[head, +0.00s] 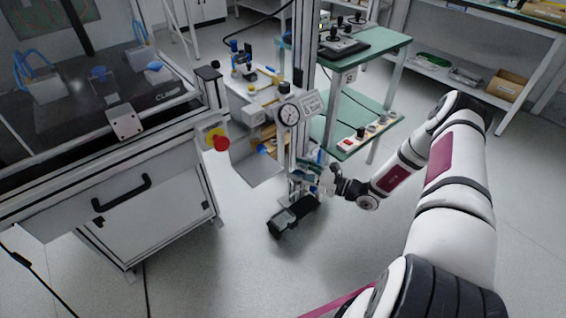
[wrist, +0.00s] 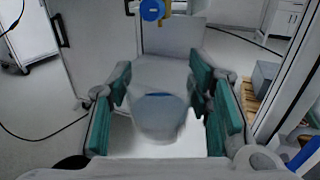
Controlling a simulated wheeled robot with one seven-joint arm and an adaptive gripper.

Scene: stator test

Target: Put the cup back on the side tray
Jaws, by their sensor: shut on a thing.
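My gripper (head: 310,172) is in front of the post with the dial, low in the middle of the head view. The cup's lower part blurs into the pale background. In the head view the cup is too small and hidden to make out clearly. A flat grey plate (head: 258,168), perhaps the side tray, sits left of the post. A similar grey plate (wrist: 175,38) lies beyond the cup in the wrist view.
A dial gauge (head: 289,113) on the post stands close to my gripper. A machine cabinet with a red stop button (head: 221,143) is at left. A green shelf cart (head: 358,125) is behind.

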